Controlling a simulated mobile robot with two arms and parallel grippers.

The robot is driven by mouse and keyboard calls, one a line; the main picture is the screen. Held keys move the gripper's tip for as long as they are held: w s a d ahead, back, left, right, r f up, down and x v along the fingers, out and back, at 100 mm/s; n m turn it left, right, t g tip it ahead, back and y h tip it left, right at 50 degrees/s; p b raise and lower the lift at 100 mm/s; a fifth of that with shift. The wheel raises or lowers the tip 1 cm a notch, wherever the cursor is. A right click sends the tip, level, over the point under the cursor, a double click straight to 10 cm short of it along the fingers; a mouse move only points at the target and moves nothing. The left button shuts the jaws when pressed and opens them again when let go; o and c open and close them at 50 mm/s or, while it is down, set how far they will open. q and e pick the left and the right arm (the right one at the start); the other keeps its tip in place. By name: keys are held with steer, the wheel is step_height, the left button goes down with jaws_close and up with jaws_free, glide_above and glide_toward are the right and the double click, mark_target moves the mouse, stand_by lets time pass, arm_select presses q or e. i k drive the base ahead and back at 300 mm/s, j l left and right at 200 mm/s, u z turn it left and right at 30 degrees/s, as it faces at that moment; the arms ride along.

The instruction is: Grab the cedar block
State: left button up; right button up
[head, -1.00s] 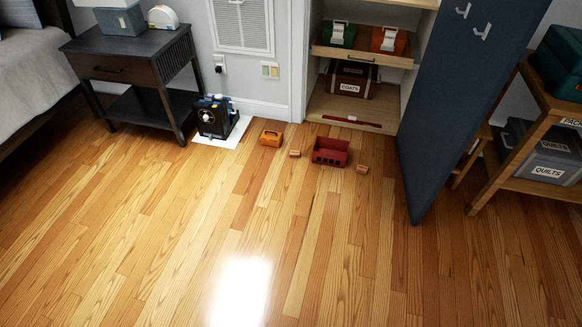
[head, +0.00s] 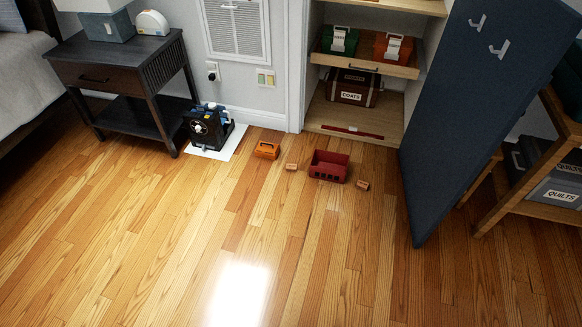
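Two small brown wooden blocks lie on the floor, one on each side of a red open bin (head: 328,174). The left block (head: 291,167) is between the bin and an orange box; the right block (head: 363,185) lies close to the bin's right side. Either may be the cedar block; no label that tells them apart is readable. Neither of my grippers is in the head view.
An orange box (head: 267,150) and a black machine on a white mat (head: 208,125) stand left of the blocks. A dark nightstand (head: 128,75) is at left. The open blue closet door (head: 468,110) stands at right. The floor in front is clear.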

mark_target(290, 167)
steer(key=i+l+u, duration=0.45)
steer(key=i+l, duration=1)
steer(key=i, duration=0.05)
